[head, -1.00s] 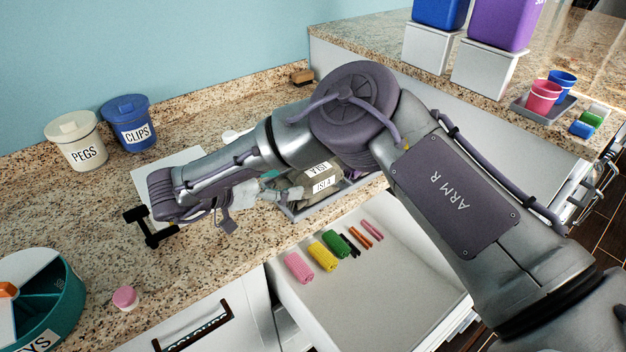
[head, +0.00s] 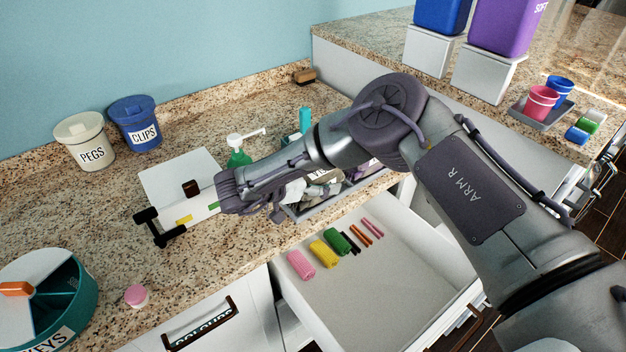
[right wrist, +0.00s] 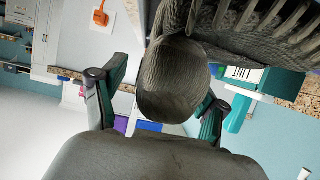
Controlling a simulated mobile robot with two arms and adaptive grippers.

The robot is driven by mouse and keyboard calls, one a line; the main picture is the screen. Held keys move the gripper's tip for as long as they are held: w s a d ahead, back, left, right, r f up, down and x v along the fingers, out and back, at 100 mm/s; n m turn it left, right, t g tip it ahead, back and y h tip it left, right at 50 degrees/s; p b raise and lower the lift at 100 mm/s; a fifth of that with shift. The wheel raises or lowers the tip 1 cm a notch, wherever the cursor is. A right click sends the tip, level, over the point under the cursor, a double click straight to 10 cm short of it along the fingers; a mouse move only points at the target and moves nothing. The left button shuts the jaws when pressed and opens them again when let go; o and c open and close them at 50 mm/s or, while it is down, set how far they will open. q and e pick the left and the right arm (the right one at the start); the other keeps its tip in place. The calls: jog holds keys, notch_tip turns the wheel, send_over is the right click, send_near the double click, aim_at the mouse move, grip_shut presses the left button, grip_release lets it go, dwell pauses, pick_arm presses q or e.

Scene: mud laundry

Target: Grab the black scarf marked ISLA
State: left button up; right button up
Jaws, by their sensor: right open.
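A grey tray (head: 322,211) on the counter holds dark bundles, partly hidden by my right forearm. A dark grey-olive roll (head: 322,189) in it has white labels, too covered now to read fully; an earlier frame shows ISLA there. My right gripper (head: 298,191) points right at the tray's left end, beside this roll. In the right wrist view, its two teal-padded fingers stand apart on either side of a dark knitted, rounded bundle (right wrist: 173,82). I cannot tell if they touch it. My left gripper is out of view.
An open drawer (head: 385,275) with coloured rolls lies in front of the tray. A green pump bottle (head: 238,157) stands behind my wrist. PEGS (head: 87,142) and CLIPS (head: 136,125) tubs stand at the back left. A round teal KEYS organizer (head: 78,312) sits front left.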

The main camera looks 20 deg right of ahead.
jog(key=shift+a, duration=0.1)
jog(key=c, duration=1.3)
